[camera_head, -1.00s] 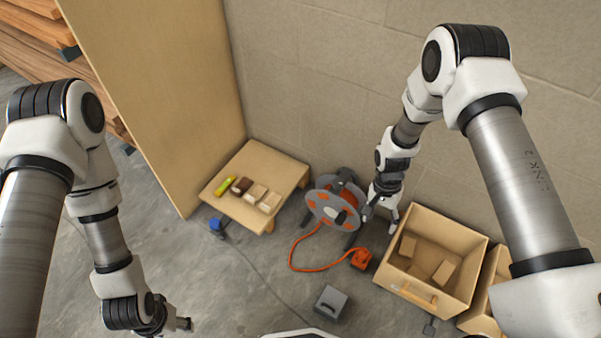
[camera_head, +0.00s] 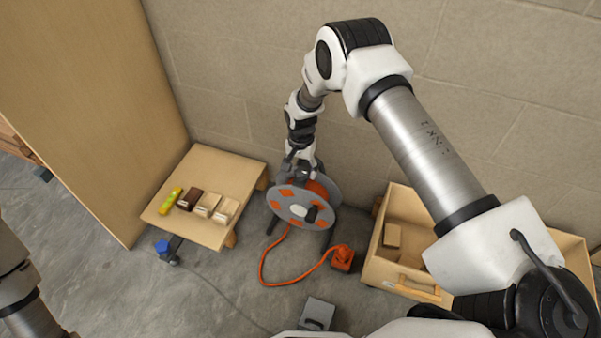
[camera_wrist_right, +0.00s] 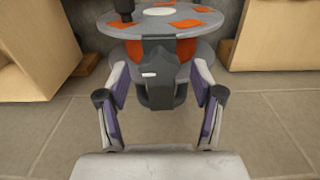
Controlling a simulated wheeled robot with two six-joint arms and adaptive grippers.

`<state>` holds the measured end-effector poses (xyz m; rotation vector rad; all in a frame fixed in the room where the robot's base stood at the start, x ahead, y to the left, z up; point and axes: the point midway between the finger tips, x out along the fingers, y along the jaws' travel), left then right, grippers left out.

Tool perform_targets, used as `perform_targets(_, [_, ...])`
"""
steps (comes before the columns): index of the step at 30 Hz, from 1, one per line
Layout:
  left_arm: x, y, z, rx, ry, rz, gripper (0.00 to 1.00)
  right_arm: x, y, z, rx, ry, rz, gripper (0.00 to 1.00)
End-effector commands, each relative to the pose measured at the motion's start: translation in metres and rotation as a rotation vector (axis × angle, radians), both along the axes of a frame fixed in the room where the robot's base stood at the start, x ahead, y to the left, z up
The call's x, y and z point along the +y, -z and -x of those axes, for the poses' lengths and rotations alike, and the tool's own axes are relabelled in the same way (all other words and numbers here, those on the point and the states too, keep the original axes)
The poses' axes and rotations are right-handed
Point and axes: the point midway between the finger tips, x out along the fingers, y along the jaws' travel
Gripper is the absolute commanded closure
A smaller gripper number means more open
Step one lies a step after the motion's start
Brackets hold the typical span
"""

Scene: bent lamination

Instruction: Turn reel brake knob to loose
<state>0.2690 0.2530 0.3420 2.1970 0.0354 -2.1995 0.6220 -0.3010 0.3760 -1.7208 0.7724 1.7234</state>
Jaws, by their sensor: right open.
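The cable reel (camera_head: 286,196) has a grey disc with orange patches and stands on the floor by the wall. In the right wrist view its disc (camera_wrist_right: 205,24) is at the top. A dark grey knob (camera_wrist_right: 161,92) with a small white mark sits below the disc; I take it to be the brake knob. My right gripper (camera_wrist_right: 160,72) is open, with one finger on each side of the knob; contact cannot be made out. In the head view the right gripper (camera_head: 302,172) is behind the reel, partly hidden. My left gripper is out of view.
An orange cable (camera_head: 264,262) runs from the reel to an orange socket block (camera_head: 342,258). A low wooden table (camera_head: 205,232) with small blocks stands left. A wooden box (camera_head: 372,266) stands right. A grey box (camera_head: 318,312) sits on the floor in front.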

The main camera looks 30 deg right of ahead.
Motion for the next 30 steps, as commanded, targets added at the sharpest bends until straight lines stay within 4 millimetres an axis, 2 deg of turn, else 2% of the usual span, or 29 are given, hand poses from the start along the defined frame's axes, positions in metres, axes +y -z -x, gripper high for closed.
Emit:
perform_targets(8, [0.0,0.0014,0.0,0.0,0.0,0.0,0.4,0.0001,0.0046,-0.0004,-0.001,0.0,0.0,0.33])
perform_targets(11, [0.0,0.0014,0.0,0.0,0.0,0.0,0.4,0.0001,0.0046,-0.0004,-0.001,0.0,0.0,0.65])
perform_targets(13, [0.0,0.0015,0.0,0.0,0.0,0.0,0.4,0.0001,0.0046,-0.0003,-0.001,0.0,0.0,0.9])
perform_targets(14, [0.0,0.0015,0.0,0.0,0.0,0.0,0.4,0.0001,0.0046,-0.0002,-0.001,0.0,0.0,0.93])
perform_targets(23, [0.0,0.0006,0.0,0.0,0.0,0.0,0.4,0.0001,0.0046,0.0,0.0,-0.013,0.0,0.93])
perform_targets(30, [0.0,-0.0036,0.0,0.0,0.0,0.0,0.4,0.0002,0.0041,0.0003,0.001,-0.093,0.0,0.93])
